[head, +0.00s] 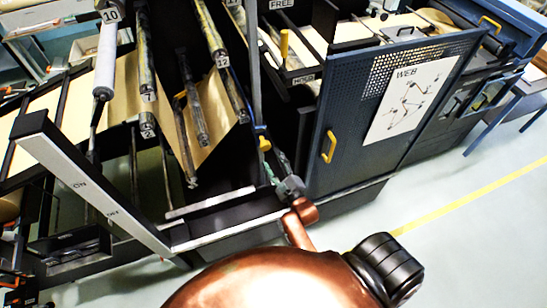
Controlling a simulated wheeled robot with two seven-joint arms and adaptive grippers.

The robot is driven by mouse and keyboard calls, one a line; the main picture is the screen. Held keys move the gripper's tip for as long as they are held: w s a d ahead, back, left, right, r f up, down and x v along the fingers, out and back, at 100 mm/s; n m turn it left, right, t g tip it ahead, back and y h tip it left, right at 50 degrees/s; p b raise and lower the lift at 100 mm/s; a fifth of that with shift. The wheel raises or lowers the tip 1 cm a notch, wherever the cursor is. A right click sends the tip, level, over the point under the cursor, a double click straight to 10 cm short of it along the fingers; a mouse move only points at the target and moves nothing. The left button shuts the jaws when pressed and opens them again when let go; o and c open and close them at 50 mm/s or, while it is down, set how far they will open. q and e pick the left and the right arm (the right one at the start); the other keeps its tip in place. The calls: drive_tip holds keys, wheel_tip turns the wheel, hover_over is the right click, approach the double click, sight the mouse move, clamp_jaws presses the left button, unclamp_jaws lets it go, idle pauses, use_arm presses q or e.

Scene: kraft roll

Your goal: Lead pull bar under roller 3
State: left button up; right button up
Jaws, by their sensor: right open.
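My right gripper (290,187) is at the end of my copper-coloured arm, by the machine's lower front frame and left of the blue door. It looks small and dark; its jaws are open and I see nothing held in them. Brown kraft paper (222,138) hangs slanting between the rollers behind it. A roller (190,130) ends low in front of the paper; its number is too small to read, so I cannot tell which is roller 3. I cannot pick out the pull bar for certain. My left gripper is not in view.
A pale sloping frame bar (85,185) crosses the left front. The blue door (345,110) carries a web chart (410,98) and yellow handle (329,146). Floor at right is clear.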

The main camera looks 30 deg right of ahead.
sight(266, 149)
drive_tip(key=shift+w+d+r, duration=0.1)
drive_tip(key=shift+w+r, duration=0.25)
drive_tip(key=shift+r, duration=0.1)
drive_tip(key=w+b, duration=0.2)
drive_tip(key=w, duration=0.1)
drive_tip(key=w+b, duration=0.1)
drive_tip(key=w, duration=0.1)
drive_tip(key=shift+w+d+f+b, duration=0.1)
drive_tip(key=shift+d+f+b, duration=0.1)
drive_tip(key=shift+d+b, duration=0.1)
drive_tip(key=shift+w+d+r+b, duration=0.15)
drive_tip(key=shift+w+b, duration=0.35)
drive_tip(key=shift+w, duration=0.45)
clamp_jaws()
